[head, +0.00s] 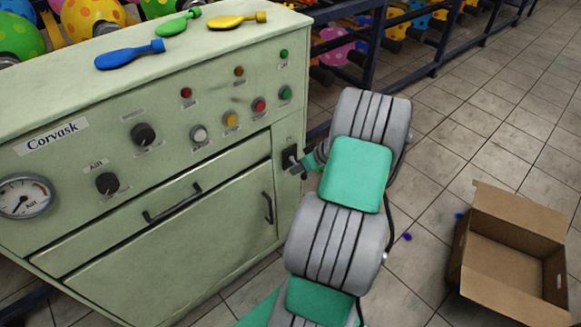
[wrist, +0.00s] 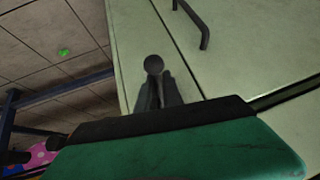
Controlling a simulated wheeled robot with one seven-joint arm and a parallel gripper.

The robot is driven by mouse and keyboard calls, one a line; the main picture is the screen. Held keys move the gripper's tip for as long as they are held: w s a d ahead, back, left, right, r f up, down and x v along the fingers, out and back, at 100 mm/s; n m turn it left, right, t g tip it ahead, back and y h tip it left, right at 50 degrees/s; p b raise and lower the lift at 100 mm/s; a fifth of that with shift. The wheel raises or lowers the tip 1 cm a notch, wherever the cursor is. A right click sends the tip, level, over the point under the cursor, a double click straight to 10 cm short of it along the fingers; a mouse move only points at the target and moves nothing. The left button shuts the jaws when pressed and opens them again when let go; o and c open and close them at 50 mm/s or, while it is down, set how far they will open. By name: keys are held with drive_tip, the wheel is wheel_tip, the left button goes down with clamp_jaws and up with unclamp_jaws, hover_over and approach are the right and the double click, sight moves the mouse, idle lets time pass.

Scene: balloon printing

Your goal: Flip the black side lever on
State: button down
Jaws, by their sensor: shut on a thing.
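The black side lever (head: 291,157) is on the right end of the pale green control cabinet. Its round black knob (wrist: 153,65) shows in the wrist view, just beyond my fingertips. My gripper (head: 301,165) reaches the lever from the right and is shut on it. In the wrist view my two dark fingers (wrist: 157,92) stand on either side of the lever, below the knob. My arm hides part of the cabinet's right side, and the green gripper body hides the lever's base in the wrist view.
The cabinet (head: 90,115) carries knobs, colored buttons, a gauge (head: 24,197) and black door handles (head: 267,208). Blue, green and yellow deflated balloons (head: 130,54) lie on top. An open cardboard box (head: 510,250) stands on the tiled floor at right. Dark blue rails run behind.

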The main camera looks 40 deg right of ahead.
drive_tip(key=shift+r+g+p, duration=0.7)
drive_tip(key=shift+g+p, duration=0.3)
drive_tip(key=shift+g, duration=0.1)
drive_tip(key=shift+s+r+m+g+p, duration=0.1)
drive_tip(key=shift+r+m+g+p, duration=0.1)
drive_tip(key=shift+g+p, duration=0.45)
drive_tip(key=shift+s+r+m+g+p, duration=0.1)
drive_tip(key=shift+r+g+p, duration=0.15)
drive_tip(key=shift+g, duration=0.8)
drive_tip(key=c, duration=1.5)
unclamp_jaws()
drive_tip(key=w+v, duration=0.1)
drive_tip(key=v, duration=0.6)
drive_tip(key=shift+s+r+p, duration=0.4)
drive_tip(key=shift+s+p, duration=0.05)
drive_tip(key=shift+d, duration=0.15)
drive_tip(key=shift+c, duration=0.2)
